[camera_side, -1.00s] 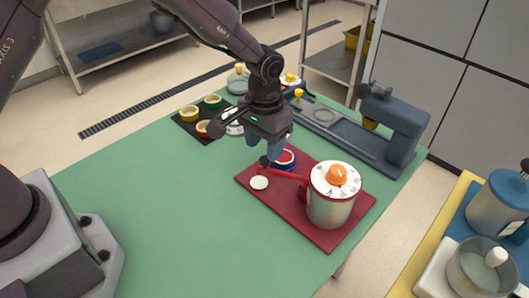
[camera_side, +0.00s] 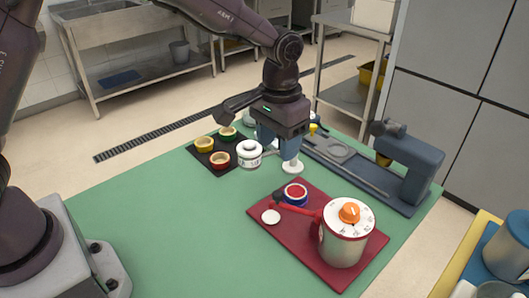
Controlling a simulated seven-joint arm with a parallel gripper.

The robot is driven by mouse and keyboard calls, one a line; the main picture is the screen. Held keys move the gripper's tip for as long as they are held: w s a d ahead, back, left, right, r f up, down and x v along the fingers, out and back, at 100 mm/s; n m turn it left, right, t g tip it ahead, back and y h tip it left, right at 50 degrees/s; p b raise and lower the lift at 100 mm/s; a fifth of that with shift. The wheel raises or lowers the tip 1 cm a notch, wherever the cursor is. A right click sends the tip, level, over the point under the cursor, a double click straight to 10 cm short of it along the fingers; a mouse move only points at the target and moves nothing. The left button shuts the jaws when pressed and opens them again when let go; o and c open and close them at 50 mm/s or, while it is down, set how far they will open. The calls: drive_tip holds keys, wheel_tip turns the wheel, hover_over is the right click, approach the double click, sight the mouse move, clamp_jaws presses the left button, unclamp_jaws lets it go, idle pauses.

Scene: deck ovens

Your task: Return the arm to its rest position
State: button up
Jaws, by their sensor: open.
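My gripper (camera_side: 277,148) hangs above the green table, behind the red board, with its blue fingers apart and nothing seen between them. A white knob-like piece (camera_side: 292,167) shows right below one finger; I cannot tell whether they touch. A metal pot with a white dial and orange knob (camera_side: 345,235) stands on the red board (camera_side: 290,248). A red-and-blue ring-shaped piece (camera_side: 295,194) and a white disc (camera_side: 271,216) are also on the board, clear of my gripper.
A black mat (camera_side: 215,165) with small yellow, green and red cups lies left of my gripper, beside a white round container (camera_side: 249,154). A blue-grey machine (camera_side: 411,170) stands at the back right. The table's front left (camera_side: 180,235) is free.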

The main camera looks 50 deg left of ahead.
drive_tip(key=s+a+r+t, duration=0.2)
drive_tip(key=s+a+r, duration=0.2)
drive_tip(key=s, duration=0.3)
drive_tip(key=s+a+r+t, duration=0.1)
drive_tip(key=s+a+r, duration=0.2)
drive_tip(key=s+r, duration=0.2)
drive_tip(key=s+a+r+t, duration=0.2)
drive_tip(key=s+a+r, duration=0.2)
drive_tip(key=s, duration=0.7)
drive_tip(key=shift+s+a+r+t, duration=0.15)
drive_tip(key=shift+a+r+t, duration=0.2)
drive_tip(key=shift+r, duration=0.2)
